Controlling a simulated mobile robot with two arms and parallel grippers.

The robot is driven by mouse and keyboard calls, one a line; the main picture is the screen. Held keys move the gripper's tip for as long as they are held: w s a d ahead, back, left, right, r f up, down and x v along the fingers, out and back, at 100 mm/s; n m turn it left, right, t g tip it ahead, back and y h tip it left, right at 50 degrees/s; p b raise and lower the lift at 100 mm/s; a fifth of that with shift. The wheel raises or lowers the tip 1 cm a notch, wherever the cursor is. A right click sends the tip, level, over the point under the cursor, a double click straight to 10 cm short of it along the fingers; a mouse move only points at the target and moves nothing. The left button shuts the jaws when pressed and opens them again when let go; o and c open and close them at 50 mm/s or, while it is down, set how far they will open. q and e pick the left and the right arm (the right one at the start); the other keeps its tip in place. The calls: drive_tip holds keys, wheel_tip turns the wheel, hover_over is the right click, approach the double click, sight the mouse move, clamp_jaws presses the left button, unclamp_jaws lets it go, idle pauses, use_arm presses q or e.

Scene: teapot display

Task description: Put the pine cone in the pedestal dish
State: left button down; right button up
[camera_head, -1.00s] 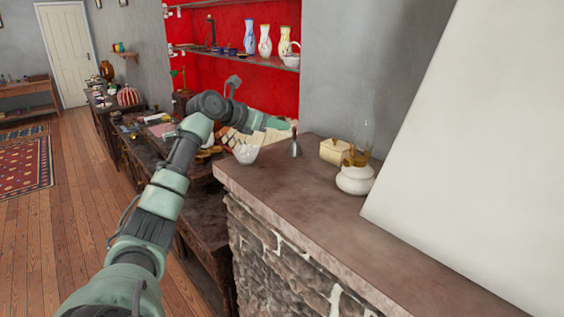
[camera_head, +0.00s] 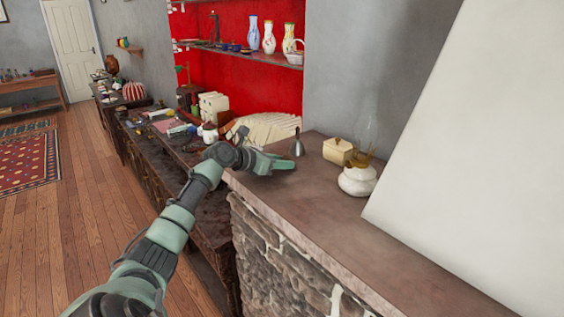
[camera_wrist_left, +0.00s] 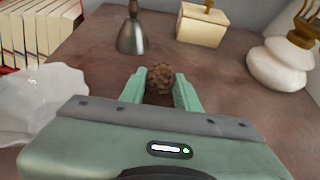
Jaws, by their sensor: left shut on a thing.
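The pine cone cannot be made out in the head view. A white, wavy-rimmed dish (camera_wrist_left: 40,98), which looks like the pedestal dish, stands left of the gripper in the left wrist view. My arm hides it in the head view. My right gripper is not in view.
A grey metal bell (camera_head: 297,146), a cream lidded box (camera_head: 338,151) and a white oil lamp (camera_head: 357,181) stand behind the gripper on the ledge (camera_head: 320,215). The ledge's front stretch is bare. Books (camera_wrist_left: 38,30) stand at the far left in the wrist view.

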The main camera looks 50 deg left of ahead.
use_arm(q)
drive_tip(key=shift+f, duration=0.1)
drive_tip(key=c, duration=1)
unclamp_jaws()
drive_tip(key=shift+c, duration=0.2)
